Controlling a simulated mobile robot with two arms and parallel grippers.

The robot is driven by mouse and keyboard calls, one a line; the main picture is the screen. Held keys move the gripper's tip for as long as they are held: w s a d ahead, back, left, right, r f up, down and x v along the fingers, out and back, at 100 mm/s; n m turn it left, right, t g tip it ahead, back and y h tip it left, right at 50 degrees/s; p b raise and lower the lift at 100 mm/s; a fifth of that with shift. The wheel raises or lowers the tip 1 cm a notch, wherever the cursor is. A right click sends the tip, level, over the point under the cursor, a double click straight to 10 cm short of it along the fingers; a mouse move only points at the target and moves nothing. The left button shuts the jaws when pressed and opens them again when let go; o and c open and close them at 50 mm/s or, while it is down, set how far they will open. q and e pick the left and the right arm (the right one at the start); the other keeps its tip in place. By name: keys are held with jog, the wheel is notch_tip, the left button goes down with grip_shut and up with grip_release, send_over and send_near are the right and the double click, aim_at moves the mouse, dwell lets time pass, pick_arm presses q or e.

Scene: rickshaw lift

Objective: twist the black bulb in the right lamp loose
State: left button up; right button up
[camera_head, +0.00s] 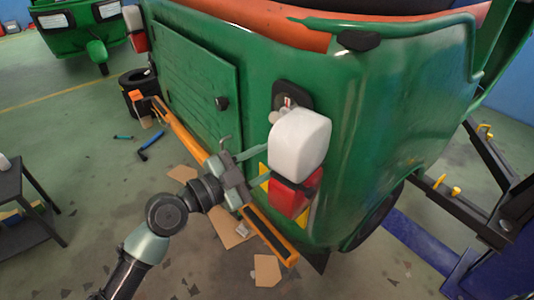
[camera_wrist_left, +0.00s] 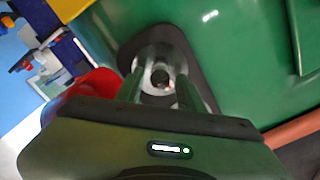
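The right lamp's white and red cover (camera_head: 298,140) stands out from the rickshaw's rear corner, with a black base plate (camera_head: 300,93) above it. In the left wrist view, the black bulb (camera_wrist_left: 161,77) sits in a shiny silver holder on the dark plate (camera_wrist_left: 200,75). My left gripper (camera_head: 262,152) reaches in from the left, its tips partly hidden behind the cover. In the left wrist view, its fingers (camera_wrist_left: 160,92) stand apart on either side of the bulb, with gaps visible. Contact with the bulb is not visible. My right gripper is not in view.
The green rickshaw body (camera_head: 370,100) fills the middle. An orange and black bumper (camera_head: 270,232) runs below my left arm. A blue lift post (camera_head: 500,235) stands at right. A dark table (camera_head: 30,205) stands at left; tools and cardboard lie on the floor.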

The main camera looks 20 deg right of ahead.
pick_arm(q)
jog(key=m+b, duration=0.5)
jog(key=b, duration=0.1)
jog(key=m+b, duration=0.5)
jog(key=b, duration=0.2)
jog(key=shift+a+f, duration=0.15)
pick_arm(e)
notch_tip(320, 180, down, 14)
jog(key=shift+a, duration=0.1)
pick_arm(q)
jog(key=c, duration=0.8)
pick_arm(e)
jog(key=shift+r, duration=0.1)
